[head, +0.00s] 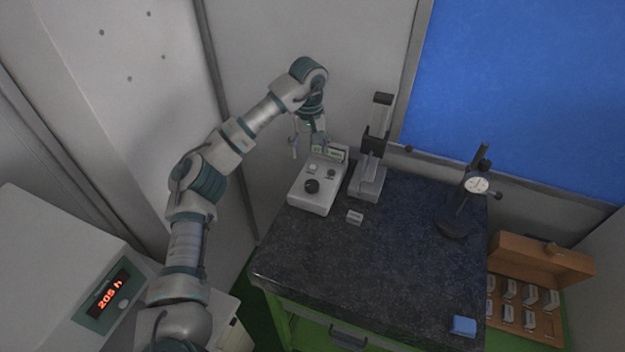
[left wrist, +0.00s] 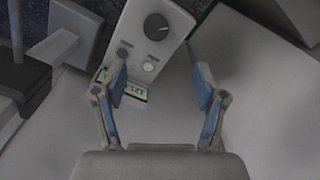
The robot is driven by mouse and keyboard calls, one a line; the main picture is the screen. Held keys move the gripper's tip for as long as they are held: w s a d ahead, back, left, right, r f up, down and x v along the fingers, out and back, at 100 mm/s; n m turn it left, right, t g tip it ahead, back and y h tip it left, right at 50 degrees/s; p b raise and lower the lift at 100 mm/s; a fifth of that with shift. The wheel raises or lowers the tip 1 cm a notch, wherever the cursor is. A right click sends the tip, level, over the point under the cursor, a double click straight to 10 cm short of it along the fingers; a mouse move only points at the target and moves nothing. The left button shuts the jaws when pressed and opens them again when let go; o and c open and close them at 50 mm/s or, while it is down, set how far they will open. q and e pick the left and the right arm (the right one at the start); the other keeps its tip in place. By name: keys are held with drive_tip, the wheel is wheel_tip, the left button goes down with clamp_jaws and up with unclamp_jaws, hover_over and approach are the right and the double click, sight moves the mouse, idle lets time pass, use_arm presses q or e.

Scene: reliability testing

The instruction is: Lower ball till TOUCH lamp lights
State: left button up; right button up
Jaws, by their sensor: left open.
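A pale control box (head: 308,203) stands on the dark stone table, with a black knob (head: 312,186), two small round parts and a lit display (head: 338,153). The left wrist view shows its black knob (left wrist: 157,27), a white round part (left wrist: 149,66), a grey one (left wrist: 123,53) and the display (left wrist: 136,95). I cannot tell which part is the TOUCH lamp, or whether it is lit. A column stand (head: 368,184) with a dark carriage (head: 373,145) stands just right of the box; no ball is discernible. My left gripper (left wrist: 162,70) is open and empty above the box's display end.
A small grey block (head: 355,217) lies before the stand. A dial gauge stand (head: 453,224) is farther right. A blue block (head: 463,326) sits at the front right, beside a wooden case (head: 545,262) of blocks. The table's middle is clear.

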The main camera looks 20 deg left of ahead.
use_arm(q)
drive_tip(key=p, duration=0.1)
hover_over(312, 183)
drive_tip(key=f, duration=0.7)
drive_tip(key=shift+a, duration=0.4)
drive_tip(key=f, duration=0.2)
drive_tip(key=d+f+p, duration=0.1)
drive_tip(key=f, duration=0.2)
drive_tip(key=shift+s+d+f, duration=0.1)
drive_tip(key=shift+s+d, duration=0.05)
drive_tip(key=shift+d, duration=0.05)
drive_tip(key=shift+f, duration=0.5)
drive_tip(key=shift+a, duration=0.1)
drive_tip(key=shift+a+f, duration=0.15)
drive_tip(key=shift+a, duration=0.3)
drive_tip(key=c, duration=1.1)
drive_tip(key=shift+d, duration=0.3)
drive_tip(key=shift+c, duration=0.2)
drive_tip(key=shift+a, duration=0.1)
use_arm(e)
drive_tip(key=shift+w+a+r, duration=0.2)
drive_tip(key=shift+w+r, duration=0.35)
drive_tip(key=shift+w+a+r, duration=0.15)
drive_tip(key=shift+w+r, duration=0.35)
drive_tip(key=shift+r, duration=0.05)
